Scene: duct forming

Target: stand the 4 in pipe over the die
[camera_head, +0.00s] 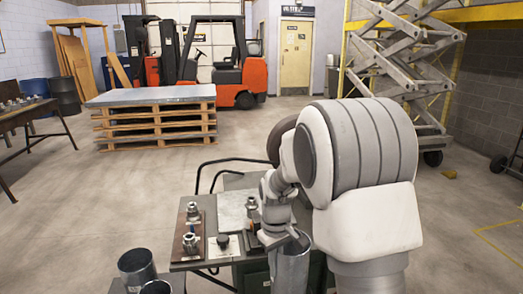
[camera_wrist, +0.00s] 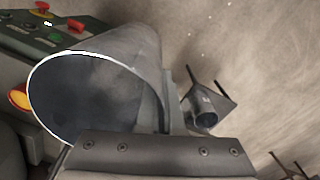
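A grey metal pipe (camera_head: 291,268) hangs roughly upright below my gripper (camera_head: 288,240), beside the right end of the bench. In the wrist view the pipe (camera_wrist: 150,50) shows its open end close to the camera. My gripper (camera_wrist: 168,112) appears shut on the wall of this pipe near its rim; the fingertips are partly hidden. Metal die-like fittings stand on the bench: one (camera_head: 192,210) and another (camera_head: 190,243) on a brown board, and one (camera_head: 251,205) near my wrist. I cannot tell which is the 4 in die. The pipe is apart from them.
Two more open pipes stand at the lower left, one (camera_head: 137,266) behind the other (camera_head: 156,288). A black-knobbed piece (camera_head: 222,241) sits on a pale plate. A pallet stack (camera_head: 155,130) stands farther off.

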